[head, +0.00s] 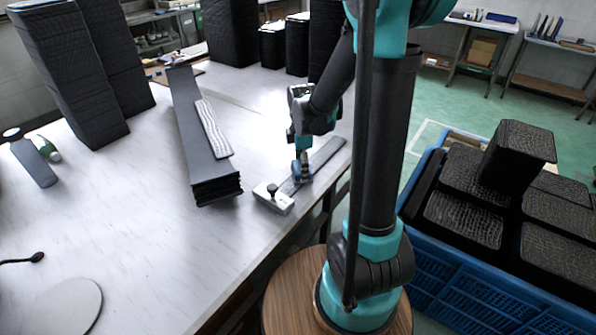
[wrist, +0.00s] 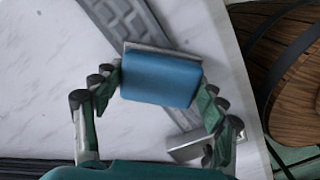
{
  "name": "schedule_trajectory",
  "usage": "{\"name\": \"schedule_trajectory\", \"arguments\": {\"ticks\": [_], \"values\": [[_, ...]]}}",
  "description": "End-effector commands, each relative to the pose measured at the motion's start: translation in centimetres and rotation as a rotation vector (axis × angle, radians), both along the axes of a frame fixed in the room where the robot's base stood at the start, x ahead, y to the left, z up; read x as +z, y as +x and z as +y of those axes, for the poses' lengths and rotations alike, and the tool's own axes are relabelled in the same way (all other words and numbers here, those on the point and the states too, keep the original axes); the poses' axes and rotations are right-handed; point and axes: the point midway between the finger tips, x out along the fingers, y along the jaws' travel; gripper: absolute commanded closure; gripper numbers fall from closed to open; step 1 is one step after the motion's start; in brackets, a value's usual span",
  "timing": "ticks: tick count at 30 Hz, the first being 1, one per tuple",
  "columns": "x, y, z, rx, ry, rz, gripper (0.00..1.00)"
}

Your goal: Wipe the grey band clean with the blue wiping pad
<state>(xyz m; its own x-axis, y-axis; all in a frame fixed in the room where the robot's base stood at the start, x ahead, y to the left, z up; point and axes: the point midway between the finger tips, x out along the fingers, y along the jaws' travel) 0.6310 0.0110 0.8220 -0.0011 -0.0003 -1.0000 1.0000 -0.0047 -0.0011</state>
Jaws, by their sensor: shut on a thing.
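The blue wiping pad (wrist: 160,80) sits between the two fingers of my gripper (wrist: 160,88) in the wrist view, and the fingers are shut on its sides. The grey band (head: 328,154) runs diagonally along the table's right edge in the head view. In the wrist view, the band (wrist: 125,22) shows a patterned surface and passes under the pad, which hides its middle. My gripper (head: 301,168) is low over the band, near its front end. I cannot tell whether the pad touches the band, or how dirty the hidden part is.
A pale block with a dark knob (head: 273,197) stands at the band's front end. A stack of long dark panels (head: 195,130) with a ribbed light strip (head: 213,128) lies to the left. A blue crate of black blocks (head: 470,270) stands right.

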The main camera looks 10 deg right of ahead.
Motion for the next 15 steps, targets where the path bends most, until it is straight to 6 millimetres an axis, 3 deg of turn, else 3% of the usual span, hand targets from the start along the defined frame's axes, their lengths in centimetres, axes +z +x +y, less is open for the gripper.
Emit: {"name": "schedule_trajectory", "arguments": {"ticks": [15], "values": [[-0.2,2.0,-2.0,-0.001,0.000,0.000,0.51]]}}
